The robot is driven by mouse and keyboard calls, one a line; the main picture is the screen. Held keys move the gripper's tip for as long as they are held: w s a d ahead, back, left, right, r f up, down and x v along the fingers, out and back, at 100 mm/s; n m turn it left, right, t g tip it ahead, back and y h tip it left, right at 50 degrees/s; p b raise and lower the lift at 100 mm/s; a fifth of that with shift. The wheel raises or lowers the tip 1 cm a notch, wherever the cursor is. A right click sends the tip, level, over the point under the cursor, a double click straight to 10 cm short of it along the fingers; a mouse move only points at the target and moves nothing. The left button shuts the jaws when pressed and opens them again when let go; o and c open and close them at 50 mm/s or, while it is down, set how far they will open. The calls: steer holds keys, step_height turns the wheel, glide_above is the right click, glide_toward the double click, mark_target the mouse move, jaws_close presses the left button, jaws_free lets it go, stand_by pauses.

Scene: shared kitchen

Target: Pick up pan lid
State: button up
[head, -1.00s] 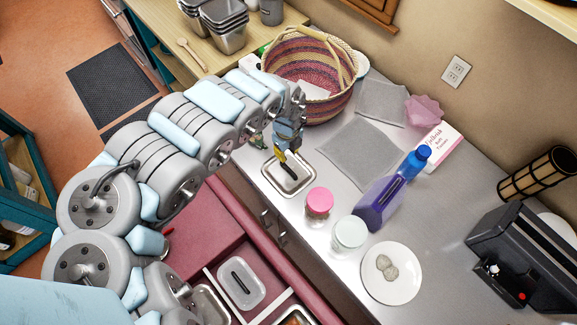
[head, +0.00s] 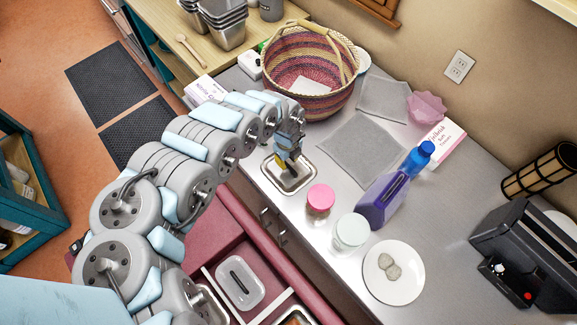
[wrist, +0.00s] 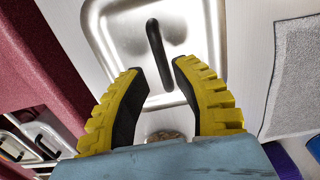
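The pan lid (head: 298,184) is a shiny rectangular metal lid with a black handle. It lies on the grey counter near its front edge. In the wrist view the lid (wrist: 198,35) fills the upper middle, with its black handle (wrist: 157,45) running down towards my fingers. My gripper (head: 284,164) is over the lid, pointing down. In the wrist view my gripper (wrist: 157,69) is open, its yellow and black fingers apart on either side of the handle's lower end. I cannot tell whether the fingers touch it.
A pink-lidded jar (head: 320,199), a white-lidded jar (head: 349,232) and a purple bottle (head: 380,199) stand right of the lid. A striped basket (head: 310,70) stands behind. Grey cloths (head: 362,150) lie beyond.

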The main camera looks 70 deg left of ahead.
mark_target(289, 165)
steer(key=shift+w+d+f, duration=0.15)
steer(key=shift+f, duration=2.1)
jaws_close()
